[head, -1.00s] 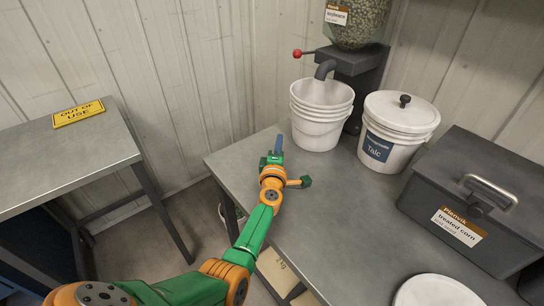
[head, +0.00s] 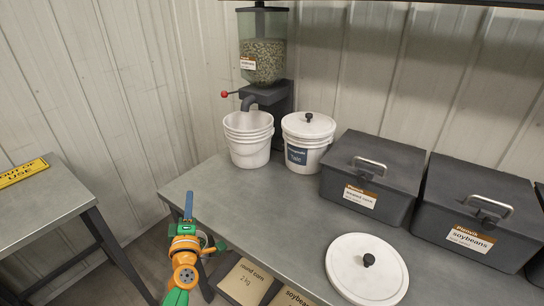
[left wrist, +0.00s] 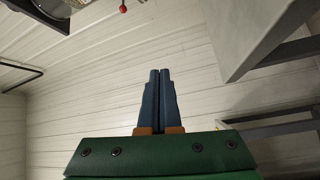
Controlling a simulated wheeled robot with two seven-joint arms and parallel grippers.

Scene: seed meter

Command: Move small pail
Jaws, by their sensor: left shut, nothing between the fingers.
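An open white pail (head: 249,150) with ridged bands near its rim stands on the grey bench (head: 290,215), under the dispenser's spout. A second white pail (head: 304,158) beside it has a lid and a blue "Talc" label. Which one is the small pail I cannot tell. My left gripper (head: 188,205) is in front of the bench's left end, below and left of the open pail and apart from it. Its blue fingers are shut together and empty in the left wrist view (left wrist: 158,85). My right gripper is not in view.
A seed dispenser (head: 264,60) with a red knob (head: 224,94) stands behind the open pail. Dark bins (head: 372,170) labelled treated corn and soybeans (head: 470,205) stand to the right. A white lid (head: 345,275) lies in front. An "out of use" sign (head: 22,172) lies on the left table.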

